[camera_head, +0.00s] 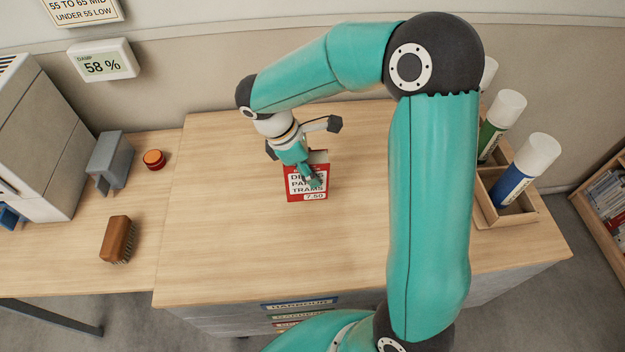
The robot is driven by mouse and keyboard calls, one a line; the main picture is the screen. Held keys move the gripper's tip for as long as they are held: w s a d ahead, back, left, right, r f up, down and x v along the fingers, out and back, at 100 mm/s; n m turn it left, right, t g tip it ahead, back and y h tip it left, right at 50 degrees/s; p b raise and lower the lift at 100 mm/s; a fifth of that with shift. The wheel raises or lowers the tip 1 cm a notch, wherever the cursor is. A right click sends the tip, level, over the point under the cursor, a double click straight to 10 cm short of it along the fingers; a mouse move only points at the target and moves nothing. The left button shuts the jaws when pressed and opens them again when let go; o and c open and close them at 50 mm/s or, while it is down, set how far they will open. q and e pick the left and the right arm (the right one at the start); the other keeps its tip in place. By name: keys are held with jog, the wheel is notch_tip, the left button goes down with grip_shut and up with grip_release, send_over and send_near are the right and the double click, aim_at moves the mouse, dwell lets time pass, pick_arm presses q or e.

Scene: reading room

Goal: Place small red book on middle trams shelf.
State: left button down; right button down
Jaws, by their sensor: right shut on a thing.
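The small red book (293,193) stands on or just above the wooden desk top, left of the middle of the head view. Its cover has a white label with "TRAMS" as the last word, and a "7.50" tag. My right gripper (308,176) reaches down over the book from above and is shut on it, partly hiding the cover. My left gripper is out of view. The middle trams shelf cannot be made out; part of a bookcase (603,205) with books shows at the right edge.
A wooden holder (517,215) with capped tubes stands at the desk's right. A brush (117,238), a grey holder (108,162), a small orange-red tin (154,159) and a pale machine (38,135) are at the left. Coloured labels (300,304) line the desk's front. The middle desk top is mostly clear.

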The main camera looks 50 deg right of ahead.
jog(key=shift+f, duration=2.55)
jog(key=shift+f, duration=0.15)
jog(key=c, duration=0.7)
grip_release()
jog(key=shift+o, duration=0.2)
